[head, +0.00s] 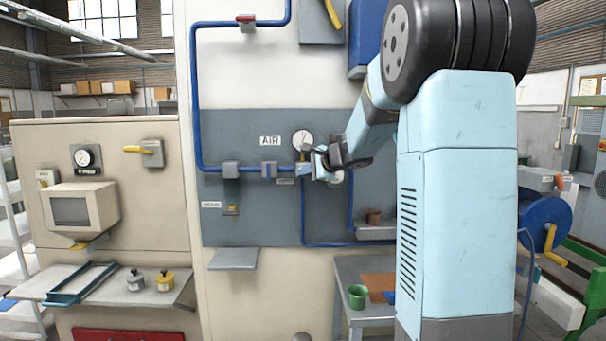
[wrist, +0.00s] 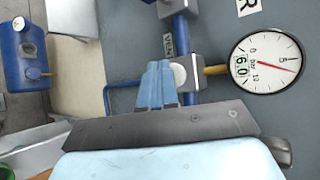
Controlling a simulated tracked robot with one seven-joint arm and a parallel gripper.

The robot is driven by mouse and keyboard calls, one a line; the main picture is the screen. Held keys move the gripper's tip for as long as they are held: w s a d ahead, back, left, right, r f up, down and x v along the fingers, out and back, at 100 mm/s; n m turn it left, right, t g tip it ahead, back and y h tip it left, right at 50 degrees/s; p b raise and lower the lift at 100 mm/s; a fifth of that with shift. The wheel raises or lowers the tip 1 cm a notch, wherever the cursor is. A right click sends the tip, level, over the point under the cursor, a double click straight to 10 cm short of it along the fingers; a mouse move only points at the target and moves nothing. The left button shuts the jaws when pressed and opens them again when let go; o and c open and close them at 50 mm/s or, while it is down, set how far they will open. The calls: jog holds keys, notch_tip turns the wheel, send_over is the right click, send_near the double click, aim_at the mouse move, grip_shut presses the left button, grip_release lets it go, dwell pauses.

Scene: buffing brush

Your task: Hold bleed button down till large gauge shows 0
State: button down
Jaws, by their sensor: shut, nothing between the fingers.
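The large gauge (wrist: 267,62) is a round white dial with a red needle beside the 5 mark; its small window seems to read 6.0 bar. It also shows in the head view (head: 303,138), above my gripper (head: 312,168). A pale round button (wrist: 180,75) sits on a grey block on the blue pipe, next to a partly covered label starting "VEN". In the wrist view my gripper (wrist: 160,70) is shut and empty. Its blue fingertips overlap the button's edge; I cannot tell whether they touch it. In the head view my gripper hides the button.
A bench (head: 350,268) with a green cup (head: 358,297) stands at lower right. A smaller gauge (head: 83,157) is on the left cabinet.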

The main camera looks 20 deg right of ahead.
jog(key=shift+w+d, duration=0.15)
jog(key=shift+w, duration=0.3)
dwell(0.7)
jog(key=shift+s, duration=0.1)
dwell(3.6)
jog(key=shift+s+a, duration=0.3)
jog(key=shift+s, duration=0.5)
jog(key=shift+s+a, duration=0.25)
jog(key=shift+s, duration=0.55)
jog(key=shift+s+a, duration=0.25)
jog(key=shift+s, duration=0.5)
jog(key=shift+s+a, duration=0.25)
jog(key=shift+s, duration=0.55)
